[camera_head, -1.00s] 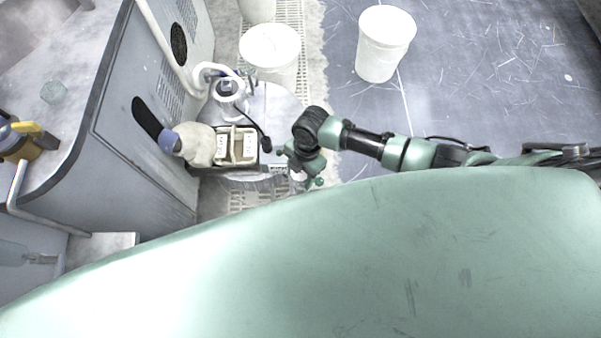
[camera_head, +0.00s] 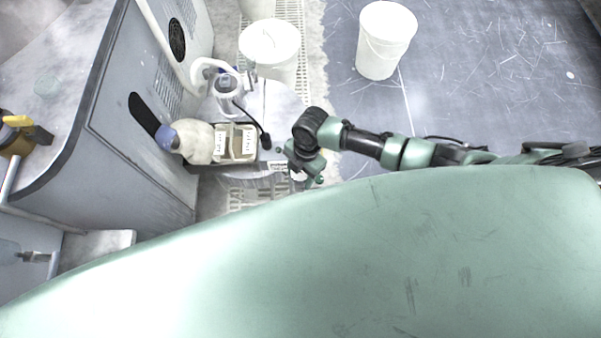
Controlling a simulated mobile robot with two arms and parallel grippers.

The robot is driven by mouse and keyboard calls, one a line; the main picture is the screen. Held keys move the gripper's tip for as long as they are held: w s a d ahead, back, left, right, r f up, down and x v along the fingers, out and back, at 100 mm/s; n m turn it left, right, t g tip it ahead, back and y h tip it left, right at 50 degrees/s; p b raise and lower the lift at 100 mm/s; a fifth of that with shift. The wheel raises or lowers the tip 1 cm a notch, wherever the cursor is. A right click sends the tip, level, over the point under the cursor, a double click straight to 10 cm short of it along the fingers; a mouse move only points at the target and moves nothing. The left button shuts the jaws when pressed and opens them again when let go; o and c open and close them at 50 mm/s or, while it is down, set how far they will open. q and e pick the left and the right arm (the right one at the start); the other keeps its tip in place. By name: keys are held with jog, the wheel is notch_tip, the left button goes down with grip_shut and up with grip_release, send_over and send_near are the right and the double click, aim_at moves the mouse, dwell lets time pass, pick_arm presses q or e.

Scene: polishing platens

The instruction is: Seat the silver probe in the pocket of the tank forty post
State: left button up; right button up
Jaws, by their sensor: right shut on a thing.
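My right gripper (camera_head: 301,167) reaches in from the right, beside the round grey platen (camera_head: 275,97). It is shut on a small pale thing, which looks like the silver probe (camera_head: 298,175); the wrist hides most of it. A small white label (camera_head: 277,166) shows just left of the gripper. I cannot make out which part is the tank forty post, or its pocket. My left gripper is not in view.
A caddy (camera_head: 237,142) with pale blocks and a cream bottle (camera_head: 193,141) with a blue cap stand left of the gripper. A black cable (camera_head: 252,120) loops nearby. White buckets (camera_head: 386,40) (camera_head: 270,45) stand beyond. A grey cabinet (camera_head: 125,130) bounds the left.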

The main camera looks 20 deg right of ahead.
jog(key=shift+f+b, duration=0.4)
jog(key=shift+f, duration=0.2)
jog(key=o, duration=1.5)
jog(key=shift+r, duration=0.1)
jog(key=shift+w+d+r, duration=0.1)
jog(key=shift+d+r, duration=0.05)
jog(key=shift+r, duration=1.15)
jog(key=shift+w+d+r, duration=0.1)
jog(key=shift+d+r, duration=0.1)
jog(key=shift+r, duration=1.05)
jog(key=shift+w+d+r, duration=0.1)
jog(key=shift+d+r, duration=0.05)
jog(key=shift+r, duration=1.15)
